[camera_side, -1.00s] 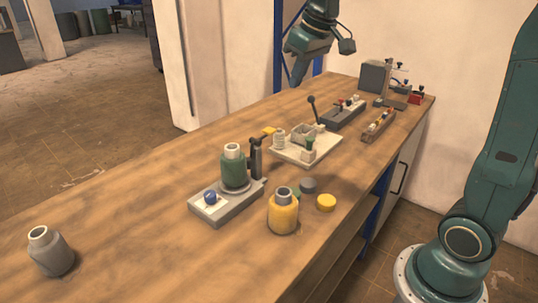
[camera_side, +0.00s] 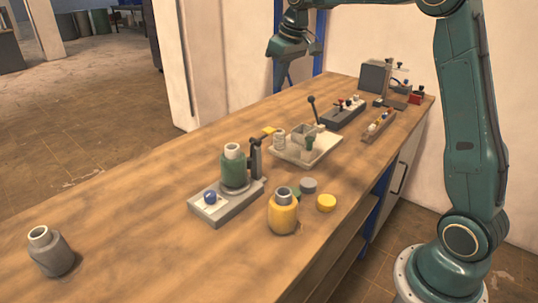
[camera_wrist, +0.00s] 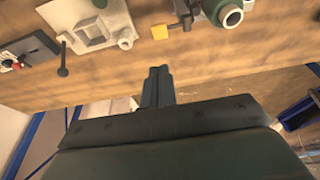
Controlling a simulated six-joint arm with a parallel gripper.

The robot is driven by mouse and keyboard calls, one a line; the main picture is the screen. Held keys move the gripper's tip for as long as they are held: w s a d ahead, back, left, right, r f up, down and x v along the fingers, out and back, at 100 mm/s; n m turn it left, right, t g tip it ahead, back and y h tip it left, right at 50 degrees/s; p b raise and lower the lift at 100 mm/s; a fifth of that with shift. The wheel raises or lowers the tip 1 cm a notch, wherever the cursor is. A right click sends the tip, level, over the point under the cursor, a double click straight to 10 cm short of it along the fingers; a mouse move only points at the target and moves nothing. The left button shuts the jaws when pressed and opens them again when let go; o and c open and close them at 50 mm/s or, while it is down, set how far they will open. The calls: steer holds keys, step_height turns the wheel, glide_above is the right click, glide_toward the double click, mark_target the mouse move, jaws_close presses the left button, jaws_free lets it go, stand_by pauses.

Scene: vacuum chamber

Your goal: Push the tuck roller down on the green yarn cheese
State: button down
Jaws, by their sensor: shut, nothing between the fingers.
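The green yarn cheese (camera_side: 234,170) stands upright on a light grey base (camera_side: 226,208) with a blue knob (camera_side: 210,197) on its front part. A dark upright (camera_side: 255,158) with a short top piece rises just right of the cheese; it appears to be the tuck roller's holder, and the roller is too small to make out. In the wrist view, the cheese (camera_wrist: 229,15) is partly cut off at the top edge. My gripper (camera_side: 278,82) is shut and empty, high above the far side of the bench, well behind the cheese. Its fingers (camera_wrist: 158,75) also show in the wrist view.
A yellow cheese (camera_side: 283,212), a grey disc (camera_side: 308,185) and a yellow disc (camera_side: 326,202) stand at the right front. A grey bobbin (camera_side: 50,251) is at the left. The left bench is mostly clear.

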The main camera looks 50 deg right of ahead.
steer(key=shift+f, duration=0.15)
glide_toward(274, 129)
steer(key=w+f, duration=0.2)
steer(key=f, duration=0.1)
steer(key=w+a+f, duration=0.1)
steer(key=f, duration=0.1)
steer(key=shift+f, duration=0.6)
stand_by(0.3)
steer(key=shift+d+f, duration=0.3)
steer(key=shift+f, duration=0.25)
steer(key=shift+d+f, duration=0.3)
steer(key=shift+f, duration=0.2)
steer(key=shift+s+f, duration=0.1)
